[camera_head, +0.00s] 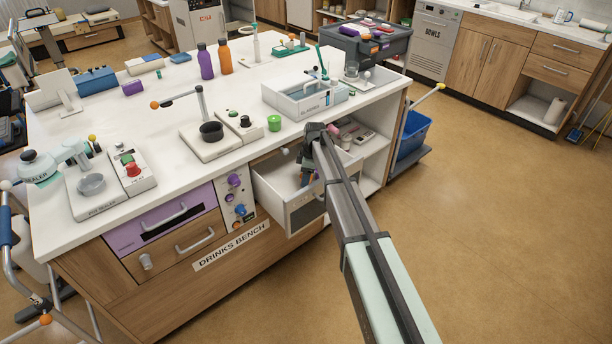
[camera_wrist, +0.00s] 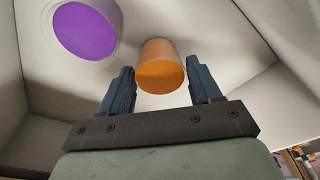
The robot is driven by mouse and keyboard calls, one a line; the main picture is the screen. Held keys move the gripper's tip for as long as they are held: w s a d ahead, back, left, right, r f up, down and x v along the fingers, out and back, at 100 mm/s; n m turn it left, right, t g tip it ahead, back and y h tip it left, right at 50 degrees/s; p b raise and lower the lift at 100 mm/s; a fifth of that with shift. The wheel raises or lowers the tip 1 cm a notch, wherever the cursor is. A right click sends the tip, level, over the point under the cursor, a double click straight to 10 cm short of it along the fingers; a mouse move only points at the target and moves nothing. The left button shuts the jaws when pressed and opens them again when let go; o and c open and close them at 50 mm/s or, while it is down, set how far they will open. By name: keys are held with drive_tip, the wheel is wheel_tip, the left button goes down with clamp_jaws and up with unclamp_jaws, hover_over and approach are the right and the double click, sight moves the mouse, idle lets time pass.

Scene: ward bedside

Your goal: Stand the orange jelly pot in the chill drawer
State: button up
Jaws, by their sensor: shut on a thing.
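The orange jelly pot (camera_wrist: 160,67) is between my gripper's two blue fingers in the wrist view, towards their tips. My gripper (camera_wrist: 165,82) is shut on it. In the head view my gripper (camera_head: 306,180) reaches down into the open white drawer (camera_head: 270,192) at the bench front, which I take to be the chill drawer. The pot is hidden there by my arm. The drawer's pale walls (camera_wrist: 257,100) surround the pot in the wrist view. A purple round-topped pot (camera_wrist: 86,31) stands to its left, apart from it. I cannot tell whether the orange pot touches the drawer floor.
The bench top (camera_head: 232,165) overhangs behind the drawer. A green-lidded pot (camera_head: 274,123) and a white tray (camera_head: 305,98) stand near its edge. A control panel (camera_head: 238,195) is left of the drawer, and an open shelf (camera_head: 372,180) is right. The floor in front is clear.

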drive_tip(key=shift+f, duration=0.35)
idle(0.4)
drive_tip(key=o, duration=1.2)
drive_tip(key=shift+o, duration=0.6)
drive_tip(key=shift+r, duration=4)
